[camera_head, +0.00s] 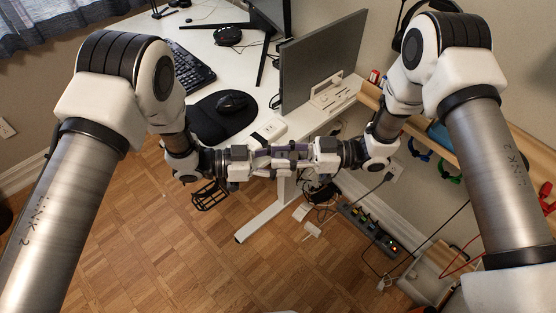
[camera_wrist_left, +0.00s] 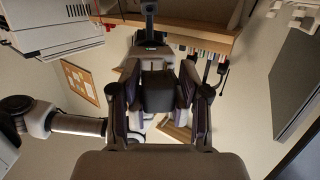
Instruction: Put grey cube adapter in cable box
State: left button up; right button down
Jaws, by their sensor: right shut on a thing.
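My left gripper (camera_head: 268,160) and right gripper (camera_head: 302,158) face each other, close together, in the middle of the head view, in front of the desk edge. A dark grey block (camera_wrist_left: 158,92), likely the grey cube adapter, shows between the left gripper's spread fingers in the left wrist view. My right gripper is shut on it, coming from the opposite side. The fingers largely hide it in the head view. I cannot tell whether the left fingers touch it. A pale box with a wooden part (camera_head: 428,272), possibly the cable box, stands on the floor at lower right.
A white desk (camera_head: 205,50) holds a keyboard (camera_head: 190,68), a mouse (camera_head: 232,101) and a monitor (camera_head: 322,62). A power strip (camera_head: 368,232) and loose cables lie by the wall. A wooden shelf (camera_head: 455,145) runs along the right. The parquet floor at lower left is clear.

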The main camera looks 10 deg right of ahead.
pick_arm(q)
grip_shut()
pick_arm(e)
jog(key=c, duration=0.7)
grip_release()
jog(key=shift+c, duration=0.2)
jog(key=shift+d, duration=0.15)
